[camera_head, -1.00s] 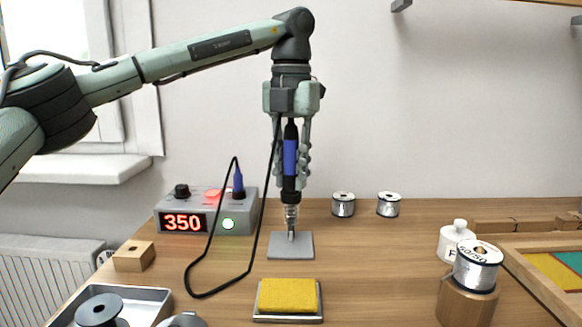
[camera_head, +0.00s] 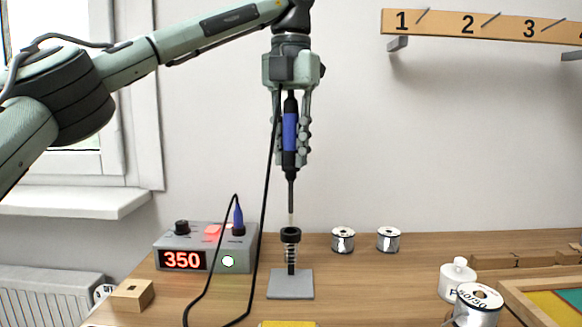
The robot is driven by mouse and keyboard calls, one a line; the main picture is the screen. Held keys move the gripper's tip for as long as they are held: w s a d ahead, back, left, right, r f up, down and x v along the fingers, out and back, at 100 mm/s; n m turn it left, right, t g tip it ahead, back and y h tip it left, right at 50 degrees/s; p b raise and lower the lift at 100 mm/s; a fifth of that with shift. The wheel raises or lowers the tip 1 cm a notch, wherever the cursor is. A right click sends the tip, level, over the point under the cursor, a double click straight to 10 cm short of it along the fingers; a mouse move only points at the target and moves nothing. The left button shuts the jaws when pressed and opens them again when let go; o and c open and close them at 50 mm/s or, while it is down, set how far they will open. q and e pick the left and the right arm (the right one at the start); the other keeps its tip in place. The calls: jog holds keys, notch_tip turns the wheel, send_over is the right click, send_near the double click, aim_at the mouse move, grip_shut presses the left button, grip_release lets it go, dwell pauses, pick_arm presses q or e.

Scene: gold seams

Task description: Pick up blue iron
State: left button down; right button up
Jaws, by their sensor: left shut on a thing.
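The blue iron (camera_head: 289,131) hangs upright, tip down, in my left gripper (camera_head: 291,150), which is shut on its blue handle. Its thin tip is above the mouth of the coiled stand (camera_head: 290,250), just clear of it or nearly so. The stand rises from a grey square base (camera_head: 290,285) on the wooden table. A black cable (camera_head: 267,200) runs from the iron down in a loop to the station (camera_head: 207,247), whose red display reads 350. My right gripper is not in view.
Two solder spools (camera_head: 343,240) (camera_head: 388,239) stand behind right of the stand. A wooden block (camera_head: 132,295) is at left, a yellow sponge (camera_head: 288,324) at the bottom edge. A numbered rack (camera_head: 480,24) hangs above.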

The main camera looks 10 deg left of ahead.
pick_arm(q)
jog(key=shift+s+r, duration=0.1)
jog(key=shift+r, duration=0.55)
jog(key=s+d+b, duration=0.1)
jog(key=s, duration=0.7)
jog(key=s+d+b, duration=0.2)
jog(key=s, duration=0.7)
jog(key=shift+s+d, duration=0.25)
jog(key=shift+d, duration=0.05)
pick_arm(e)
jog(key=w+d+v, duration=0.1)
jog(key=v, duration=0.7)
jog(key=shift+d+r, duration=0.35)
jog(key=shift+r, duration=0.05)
pick_arm(q)
jog(key=shift+r, duration=0.1)
